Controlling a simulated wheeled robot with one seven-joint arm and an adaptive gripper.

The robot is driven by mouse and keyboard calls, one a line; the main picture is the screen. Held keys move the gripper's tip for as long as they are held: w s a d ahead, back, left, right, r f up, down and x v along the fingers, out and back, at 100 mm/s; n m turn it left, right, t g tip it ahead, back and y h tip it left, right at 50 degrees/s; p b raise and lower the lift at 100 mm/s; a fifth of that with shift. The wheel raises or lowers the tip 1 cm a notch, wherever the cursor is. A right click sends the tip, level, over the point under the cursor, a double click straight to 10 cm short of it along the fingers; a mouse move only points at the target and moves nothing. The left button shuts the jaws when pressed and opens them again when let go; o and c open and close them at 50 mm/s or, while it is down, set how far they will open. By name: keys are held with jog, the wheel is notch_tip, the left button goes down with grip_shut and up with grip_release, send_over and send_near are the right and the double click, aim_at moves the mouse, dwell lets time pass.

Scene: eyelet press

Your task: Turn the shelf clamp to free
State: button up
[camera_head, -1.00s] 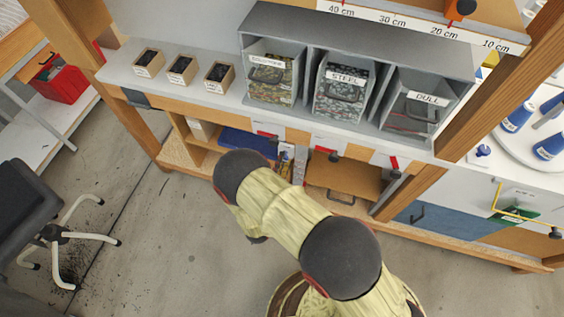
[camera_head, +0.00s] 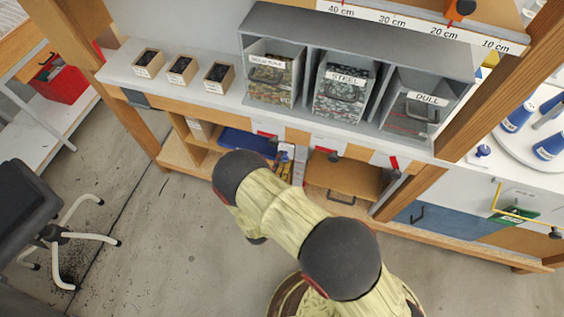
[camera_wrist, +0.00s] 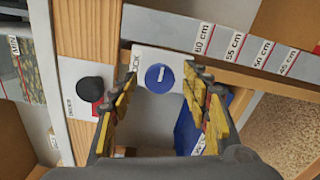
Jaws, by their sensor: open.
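In the wrist view, a round blue knob (camera_wrist: 160,78) with a pale slot-like mark sits on a white plate (camera_wrist: 148,56). Lettering that seems to read "LOCK" runs along the plate's left side, partly hidden. I take this knob to be the shelf clamp. My gripper (camera_wrist: 160,88) is open, with yellow-padded fingers to the left and right of the knob and nothing between them. Whether the fingers touch the knob cannot be told. In the head view, my gripper and the blue knob are not visible.
A ruler strip (camera_wrist: 222,45) marked in cm is right of the knob. A black knob (camera_wrist: 90,88) on a wooden post is at left. In the head view, labelled grey bins (camera_head: 345,88) and small boxes (camera_head: 182,70) stand on the bench; a chair (camera_head: 30,215) stands left.

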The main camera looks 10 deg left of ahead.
jog(key=s, duration=1.1)
jog(key=shift+s+a, duration=0.4)
jog(key=shift+a, duration=0.05)
